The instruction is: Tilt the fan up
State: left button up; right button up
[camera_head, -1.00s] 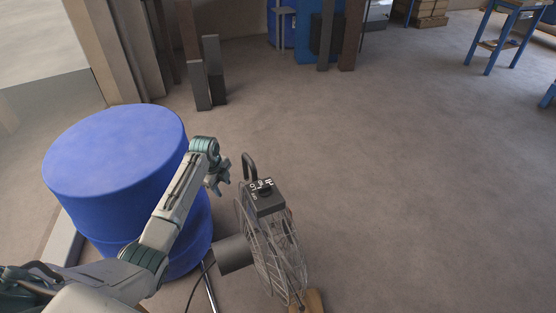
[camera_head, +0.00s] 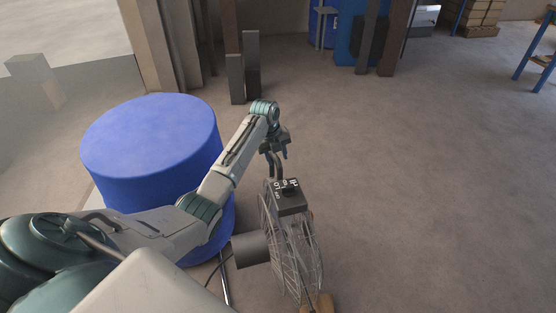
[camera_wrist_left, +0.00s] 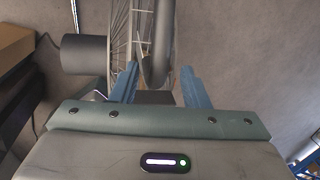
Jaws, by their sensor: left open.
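The fan (camera_head: 290,248) stands on the floor in front of me. It has a wire cage, a dark control box (camera_head: 290,201) on top, a grey motor housing (camera_head: 251,249) on its left side and a dark curved handle above. My left gripper (camera_head: 280,154) is open at the handle, just above the control box. In the left wrist view the dark handle (camera_wrist_left: 156,60) passes between the two blue fingers of my left gripper (camera_wrist_left: 158,84), with the cage behind. I cannot tell whether the fingers touch it. My right gripper is not in view.
A large blue drum (camera_head: 150,140) stands left of the fan, under my left arm. Dark posts (camera_head: 244,75) stand behind it. A blue-legged table (camera_head: 533,65) is at the far right. The floor right of the fan is clear.

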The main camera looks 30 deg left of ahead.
pick_arm(q)
notch_tip(320, 180, down, 2)
jog(key=shift+w+d, duration=0.1)
jog(key=shift+w, duration=0.05)
jog(key=shift+f, duration=0.25)
grip_shut()
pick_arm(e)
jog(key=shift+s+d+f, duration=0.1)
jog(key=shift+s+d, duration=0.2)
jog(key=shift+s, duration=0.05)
